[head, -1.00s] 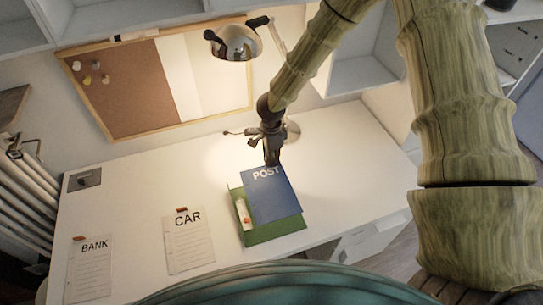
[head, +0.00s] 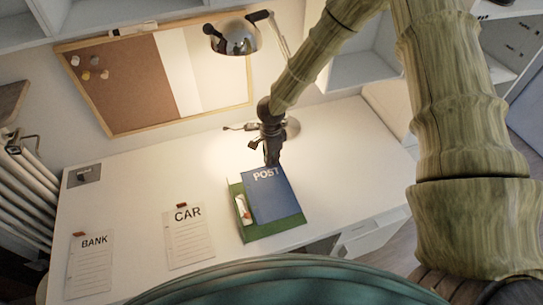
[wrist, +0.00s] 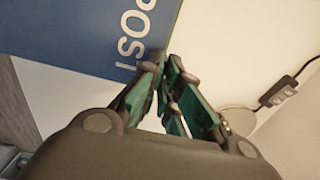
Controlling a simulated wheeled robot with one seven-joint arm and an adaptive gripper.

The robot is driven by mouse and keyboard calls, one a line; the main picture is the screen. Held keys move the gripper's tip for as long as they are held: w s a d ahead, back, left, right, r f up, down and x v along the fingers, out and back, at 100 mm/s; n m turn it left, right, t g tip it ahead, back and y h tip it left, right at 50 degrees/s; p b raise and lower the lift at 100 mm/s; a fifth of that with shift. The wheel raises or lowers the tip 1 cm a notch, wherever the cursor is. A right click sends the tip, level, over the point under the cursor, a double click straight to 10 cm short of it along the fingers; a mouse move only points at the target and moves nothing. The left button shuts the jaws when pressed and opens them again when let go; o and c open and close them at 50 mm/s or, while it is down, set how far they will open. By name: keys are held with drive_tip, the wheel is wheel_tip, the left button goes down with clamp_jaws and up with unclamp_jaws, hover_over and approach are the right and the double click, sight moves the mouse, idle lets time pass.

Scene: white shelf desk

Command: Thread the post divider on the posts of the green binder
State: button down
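The green binder (head: 275,231) lies on the white desk, with green showing along its left and front edges. The blue post divider (head: 272,198), marked POST, lies over the binder. Its lettered end faces my gripper (head: 271,164). In the wrist view the blue divider (wrist: 85,32) fills the upper left, with its edge at my fingertips (wrist: 168,66). My fingers are closed together on that edge. A white and reddish strip (head: 241,208) shows at the binder's left side. I cannot make out the posts, nor whether the divider is around them.
CAR (head: 188,240) and BANK (head: 90,268) sheets lie to the left of the binder. A chrome lamp (head: 235,37) stands behind, with its base (wrist: 232,121) and a cable switch (wrist: 278,92) near my gripper. The desk's right side (head: 345,150) is clear.

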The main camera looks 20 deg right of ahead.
drive_tip(key=shift+f+b, duration=0.4)
drive_tip(key=shift+f, duration=2.75)
idle(3.9)
drive_tip(key=c, duration=1.6)
unclamp_jaws()
drive_tip(key=shift+o, duration=0.2)
drive_tip(key=shift+r, duration=0.1)
